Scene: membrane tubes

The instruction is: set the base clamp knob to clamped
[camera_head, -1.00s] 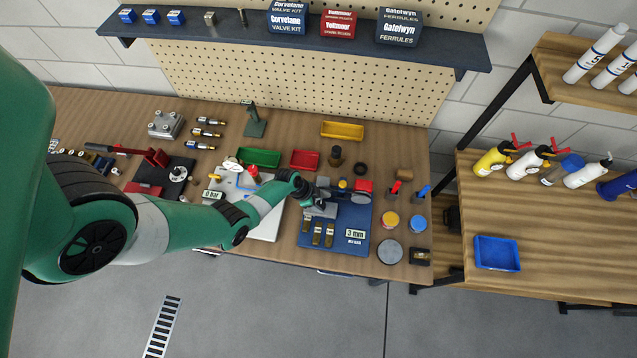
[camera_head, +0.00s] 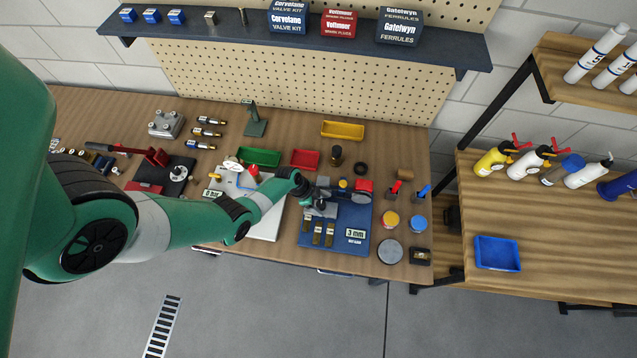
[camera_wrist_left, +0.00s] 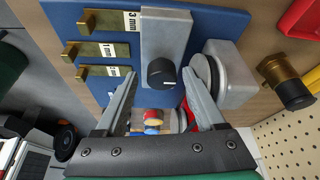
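A black round knob (camera_wrist_left: 162,73) with a white pointer line sits on a grey block (camera_wrist_left: 166,35) on the blue base plate (camera_wrist_left: 215,20). The line points to the right in the wrist view. My left gripper (camera_wrist_left: 161,76) is open, its two fingertips on either side of the knob, apart from it. In the head view my left gripper (camera_head: 312,200) is over the blue base plate (camera_head: 340,264) and partly hides the block and knob. No label for the knob's positions can be read. My right gripper is not in view.
Brass gauge pieces (camera_wrist_left: 105,48) marked in mm lie beside the block. A grey housing with a round disc (camera_wrist_left: 232,75) stands on its other side. Red (camera_head: 305,159) and yellow (camera_head: 342,129) trays stand behind.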

